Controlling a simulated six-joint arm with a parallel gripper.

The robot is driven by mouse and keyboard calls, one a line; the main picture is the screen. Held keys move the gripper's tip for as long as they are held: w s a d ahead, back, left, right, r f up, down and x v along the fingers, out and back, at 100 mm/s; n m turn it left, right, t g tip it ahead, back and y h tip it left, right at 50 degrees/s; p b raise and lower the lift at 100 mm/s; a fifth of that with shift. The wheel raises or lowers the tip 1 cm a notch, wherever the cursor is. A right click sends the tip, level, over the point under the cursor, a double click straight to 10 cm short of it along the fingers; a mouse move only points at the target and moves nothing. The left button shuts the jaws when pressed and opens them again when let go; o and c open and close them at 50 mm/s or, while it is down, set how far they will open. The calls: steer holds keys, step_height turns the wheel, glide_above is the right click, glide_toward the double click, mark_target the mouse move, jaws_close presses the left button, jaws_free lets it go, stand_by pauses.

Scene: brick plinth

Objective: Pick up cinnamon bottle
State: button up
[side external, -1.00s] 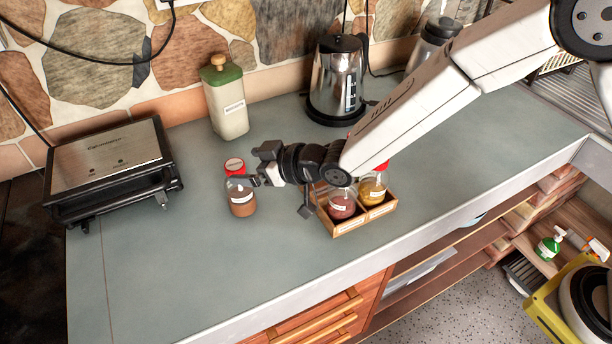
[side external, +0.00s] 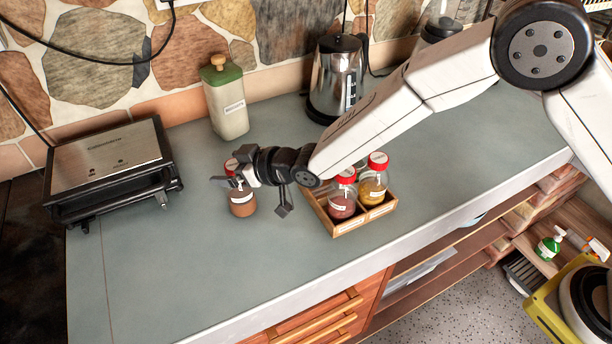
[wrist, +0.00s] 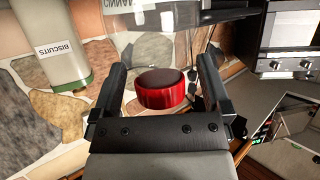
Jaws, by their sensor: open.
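The cinnamon bottle (side external: 242,204) is a clear jar with brown contents and a red lid, standing upright on the grey counter. In the wrist view its red lid (wrist: 160,92) and clear shoulder lie between my two fingers, upside down in the picture, with part of a "CINNA" label at the top edge. My gripper (side external: 226,177) is at the bottle's upper part, its fingers open on both sides of the lid. In the wrist view my gripper (wrist: 160,72) shows gaps beside the lid. In the side view my gripper partly hides the lid and upper jar.
A wooden tray (side external: 350,228) holding two red-lidded spice jars (side external: 342,204) stands to the right. A green-topped biscuits container (side external: 226,105) and a kettle (side external: 335,80) stand behind. A grill (side external: 110,170) is at left. The counter in front of the bottle is clear.

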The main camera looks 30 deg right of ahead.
steer(key=shift+w+a+f, duration=0.2)
steer(key=shift+w+a, duration=0.1)
steer(key=shift+w, duration=0.05)
stand_by(0.3)
jaws_close()
